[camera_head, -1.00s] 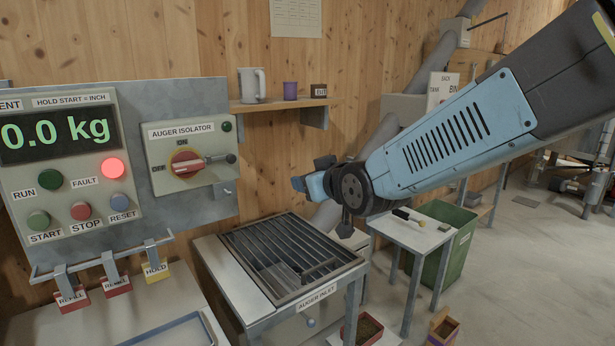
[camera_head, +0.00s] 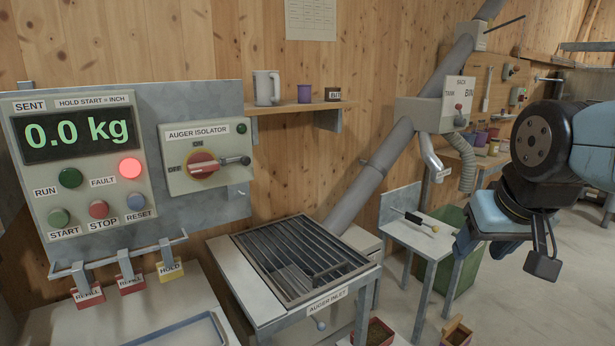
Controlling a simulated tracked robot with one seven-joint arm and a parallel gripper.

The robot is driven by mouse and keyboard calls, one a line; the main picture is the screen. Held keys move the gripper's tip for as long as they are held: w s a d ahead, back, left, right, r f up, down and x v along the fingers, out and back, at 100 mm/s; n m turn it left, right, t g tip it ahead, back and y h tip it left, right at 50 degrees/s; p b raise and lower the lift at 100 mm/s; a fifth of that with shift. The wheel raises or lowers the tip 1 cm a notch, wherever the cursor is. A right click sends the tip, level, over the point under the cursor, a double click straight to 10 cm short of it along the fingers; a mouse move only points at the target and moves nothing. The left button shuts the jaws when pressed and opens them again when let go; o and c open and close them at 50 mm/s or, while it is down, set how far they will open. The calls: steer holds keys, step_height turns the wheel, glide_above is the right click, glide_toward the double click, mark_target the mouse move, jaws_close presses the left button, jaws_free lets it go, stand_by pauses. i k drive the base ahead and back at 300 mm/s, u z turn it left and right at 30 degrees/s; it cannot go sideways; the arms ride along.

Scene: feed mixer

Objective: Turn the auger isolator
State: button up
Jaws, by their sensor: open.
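The auger isolator (camera_head: 206,158) is a pale box on the grey panel at left, labelled ON above and OFF to the left of its knob. Its red knob (camera_head: 202,166) sits on a yellow disc and lies roughly level.
The control box (camera_head: 82,165) left of the isolator reads 0.0 kg, with a red light lit at FAULT. A shelf (camera_head: 295,106) with a mug and cup is right of the isolator. The auger inlet grate (camera_head: 300,258) and a small table (camera_head: 428,236) stand below.

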mark_target(201, 164)
steer(key=u, duration=1)
steer(key=k, duration=0.45)
steer(key=u, duration=0.3)
steer(key=i, duration=0.5)
steer(key=z, duration=0.05)
